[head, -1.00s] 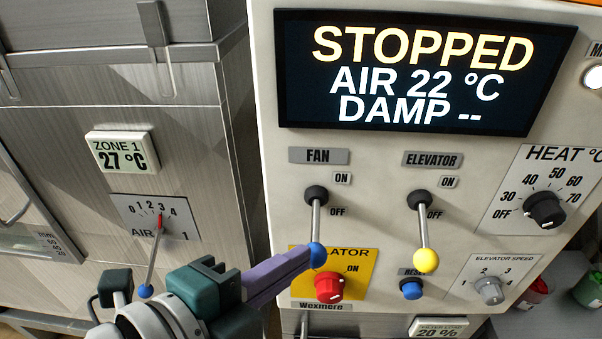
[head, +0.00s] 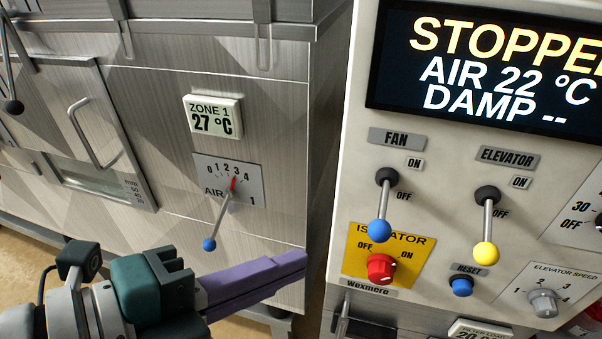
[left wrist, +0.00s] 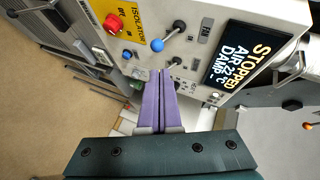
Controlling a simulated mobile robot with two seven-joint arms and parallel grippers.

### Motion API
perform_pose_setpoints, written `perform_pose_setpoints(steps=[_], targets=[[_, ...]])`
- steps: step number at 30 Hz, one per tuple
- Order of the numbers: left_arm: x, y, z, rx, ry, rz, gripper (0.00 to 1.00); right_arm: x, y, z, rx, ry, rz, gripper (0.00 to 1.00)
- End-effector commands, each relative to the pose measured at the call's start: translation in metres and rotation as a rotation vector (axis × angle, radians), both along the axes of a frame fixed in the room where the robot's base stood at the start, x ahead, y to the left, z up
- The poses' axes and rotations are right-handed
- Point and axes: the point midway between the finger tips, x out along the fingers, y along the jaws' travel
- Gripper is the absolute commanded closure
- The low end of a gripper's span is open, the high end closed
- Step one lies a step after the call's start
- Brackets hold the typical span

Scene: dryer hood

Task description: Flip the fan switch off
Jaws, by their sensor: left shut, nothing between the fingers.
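The fan switch (head: 380,216) is a metal lever with a blue ball under the FAN label. Its lever hangs down, toward OFF; it also shows in the left wrist view (left wrist: 158,46). The screen (head: 510,72) reads STOPPED. My left gripper (head: 304,258) is shut, its purple fingers together and empty. Its tips are left of the fan switch and apart from it, in front of the gap beside the control panel. In the left wrist view the fingers (left wrist: 160,72) point toward the panel. My right gripper is not in view.
The elevator switch (head: 487,240) with a yellow ball hangs down to the right. The red isolator knob (head: 381,267) and blue reset button (head: 461,286) sit below. An air lever (head: 211,243) with a blue ball is on the metal cabinet at left.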

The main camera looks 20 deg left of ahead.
Motion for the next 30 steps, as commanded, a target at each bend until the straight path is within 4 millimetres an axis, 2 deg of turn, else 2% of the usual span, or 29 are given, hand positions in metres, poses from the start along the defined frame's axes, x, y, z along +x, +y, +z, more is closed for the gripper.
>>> perform_pose_setpoints(steps=[3,7,24,27,30], targets=[[-0.013,0.009,0.003,0.001,0.002,0.0,1.0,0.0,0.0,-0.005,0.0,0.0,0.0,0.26],[-0.02,0.013,0.007,0.0,-0.001,-0.001,1.0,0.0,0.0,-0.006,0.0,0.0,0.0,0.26],[-0.021,0.016,0.009,-0.004,0.005,0.01,1.0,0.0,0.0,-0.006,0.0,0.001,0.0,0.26],[-0.015,0.022,0.008,-0.035,0.061,0.092,1.0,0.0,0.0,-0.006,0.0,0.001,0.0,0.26],[-0.007,0.038,0.004,-0.115,0.202,0.289,1.0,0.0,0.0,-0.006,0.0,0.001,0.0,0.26]])
